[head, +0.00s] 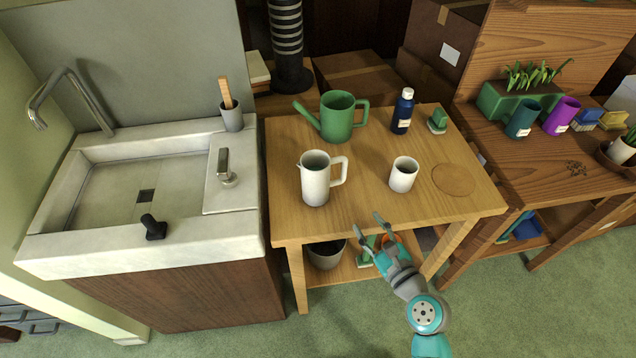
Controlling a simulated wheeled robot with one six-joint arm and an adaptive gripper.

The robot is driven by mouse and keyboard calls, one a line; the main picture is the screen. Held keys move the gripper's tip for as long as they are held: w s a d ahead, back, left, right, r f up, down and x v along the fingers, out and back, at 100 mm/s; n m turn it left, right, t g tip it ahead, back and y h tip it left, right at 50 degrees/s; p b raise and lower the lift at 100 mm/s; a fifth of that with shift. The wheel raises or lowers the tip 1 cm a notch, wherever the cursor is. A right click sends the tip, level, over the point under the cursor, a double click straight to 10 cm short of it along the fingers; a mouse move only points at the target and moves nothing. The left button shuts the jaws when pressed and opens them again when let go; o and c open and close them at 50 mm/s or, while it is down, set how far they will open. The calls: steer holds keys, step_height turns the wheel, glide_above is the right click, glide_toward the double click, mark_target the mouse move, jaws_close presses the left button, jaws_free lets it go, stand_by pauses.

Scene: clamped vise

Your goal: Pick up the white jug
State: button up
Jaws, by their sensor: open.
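The white jug (316,182) stands upright on the wooden table (300,228), left of the middle, with its handle to the right and its spout to the left. My gripper (368,222) is open and empty, by the table's front edge, to the right of the jug and nearer to me. It is apart from the jug. Nothing hides the jug.
A white cup (403,175) stands right of the jug. A green watering can (339,118) is behind it; a blue bottle (403,111) and a small green object (438,121) are further right. A round mat (454,181) lies at right. A sink (110,190) adjoins the left.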

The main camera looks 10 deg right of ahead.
mark_target(346, 170)
steer(key=w+r+m+y, duration=0.1)
steer(key=w+r, duration=0.1)
steer(key=w+r+m+y, duration=0.1)
steer(key=w+r+m, duration=0.1)
steer(key=w, duration=0.1)
steer(key=shift+d+r+t, duration=0.2)
steer(key=shift+r+t, duration=0.05)
steer(key=shift+t, duration=0.05)
steer(key=x, duration=1.1)
steer(key=shift+d+r, duration=0.1)
steer(key=shift+r, duration=0.15)
jaws_close()
